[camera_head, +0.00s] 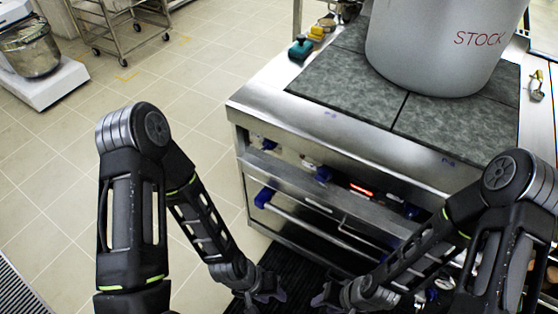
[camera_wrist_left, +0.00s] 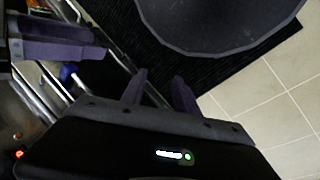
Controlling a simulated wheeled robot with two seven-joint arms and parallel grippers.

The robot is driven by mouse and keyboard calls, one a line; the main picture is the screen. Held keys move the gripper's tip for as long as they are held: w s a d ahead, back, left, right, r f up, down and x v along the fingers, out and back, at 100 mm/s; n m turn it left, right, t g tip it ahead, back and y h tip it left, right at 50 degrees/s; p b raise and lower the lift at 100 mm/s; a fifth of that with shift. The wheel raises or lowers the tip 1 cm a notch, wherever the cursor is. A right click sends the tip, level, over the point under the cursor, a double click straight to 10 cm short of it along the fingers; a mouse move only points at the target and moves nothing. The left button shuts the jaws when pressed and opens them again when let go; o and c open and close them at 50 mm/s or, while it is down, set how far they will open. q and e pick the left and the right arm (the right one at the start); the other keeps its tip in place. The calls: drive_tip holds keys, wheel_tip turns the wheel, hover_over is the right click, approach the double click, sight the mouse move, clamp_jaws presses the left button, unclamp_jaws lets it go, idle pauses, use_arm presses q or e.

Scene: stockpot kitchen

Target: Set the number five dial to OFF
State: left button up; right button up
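Blue dials line the stove's front panel: one at the left end (camera_head: 268,144), one in the middle (camera_head: 322,174) and one further right (camera_head: 410,210). Their numbers and settings are too small to read, so I cannot tell which is number five. My left gripper (camera_head: 272,286) is low in front of the stove, apart from the dials. Its two fingers stand apart and empty in the left wrist view (camera_wrist_left: 160,92). My right gripper (camera_head: 322,294) is close to its right, facing it, with its fingers seemingly apart and nothing visible between them.
A large stockpot (camera_head: 440,45) marked STOCK stands on the stove's dark top plates (camera_head: 345,90). A handrail (camera_head: 315,228) with a blue end runs below the panel. A red light (camera_head: 362,190) glows by the dials.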

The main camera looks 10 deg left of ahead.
use_arm(q)
drive_tip(key=shift+o, duration=0.7)
drive_tip(key=shift+w+f, duration=0.1)
drive_tip(key=o, duration=0.3)
drive_tip(key=w+a+f+m+t+b, duration=0.1)
drive_tip(key=w+a+f+m+b, duration=0.1)
drive_tip(key=w, duration=0.3)
drive_tip(key=w+a+f+m+t+b, duration=0.2)
drive_tip(key=w+m+b, duration=0.1)
drive_tip(key=w+b, duration=0.2)
drive_tip(key=shift+y, duration=0.4)
drive_tip(key=w+a+r+m+t+b, duration=0.35)
drive_tip(key=w+m+b, duration=0.4)
drive_tip(key=w, duration=0.25)
drive_tip(key=w+a+r+m+t+b, duration=0.2)
drive_tip(key=w+a+m+t+b, duration=0.25)
drive_tip(key=w+m+b, duration=0.45)
drive_tip(key=w+a+r+m+t+h+b, duration=0.1)
drive_tip(key=w+r+m+t+h+b, duration=0.2)
drive_tip(key=r+m, duration=0.7)
drive_tip(key=shift+w+r+m+t+b, duration=0.35)
drive_tip(key=shift+w+r+t+b, duration=0.2)
drive_tip(key=shift+t+b, duration=0.5)
drive_tip(key=shift+w+a+f, duration=0.1)
drive_tip(key=shift+w, duration=0.05)
